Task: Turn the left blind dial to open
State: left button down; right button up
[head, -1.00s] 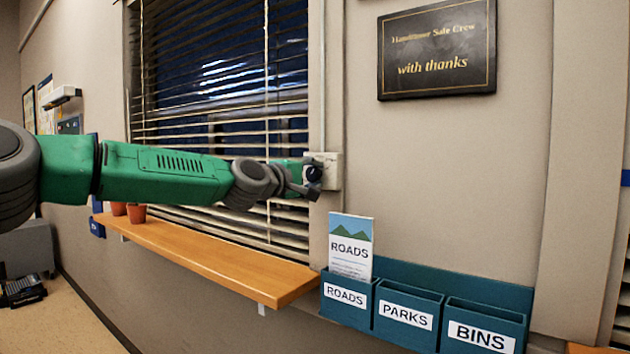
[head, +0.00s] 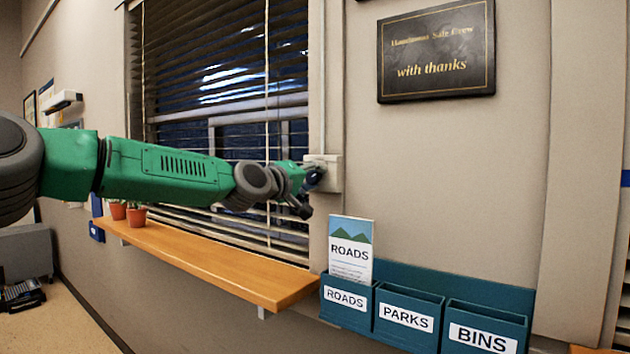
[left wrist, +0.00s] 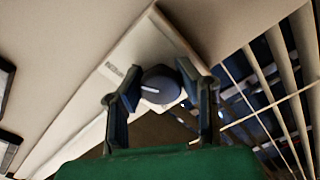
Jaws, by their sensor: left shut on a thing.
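The blind dial (left wrist: 160,86) is a dark round knob with a pale pointer line, on a white wall box (head: 331,172) at the right edge of the window. My left gripper (left wrist: 163,88) is shut on the dial, with one finger on each side of it in the left wrist view. In the head view my left gripper (head: 312,180) hides most of the dial. The blind (head: 225,110) has slats tilted so that the dark window shows between them. My right gripper is not in view.
A wooden shelf (head: 200,258) with small plant pots (head: 136,215) runs below the window. Teal holders (head: 407,312) marked ROADS, PARKS and BINS hang below right, with a leaflet (head: 350,250) in one. A dark plaque (head: 436,50) hangs above.

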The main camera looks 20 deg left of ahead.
pick_arm(q)
jog(key=shift+d+f, duration=0.1)
jog(key=shift+f, duration=0.5)
jog(key=c, duration=1.2)
grip_release()
jog(key=shift+o, duration=0.4)
jog(key=shift+r, duration=0.15)
jog(key=shift+a+r, duration=0.2)
jog(key=v, duration=1.2)
jog(key=shift+f, duration=0.15)
jog(key=shift+w, duration=0.1)
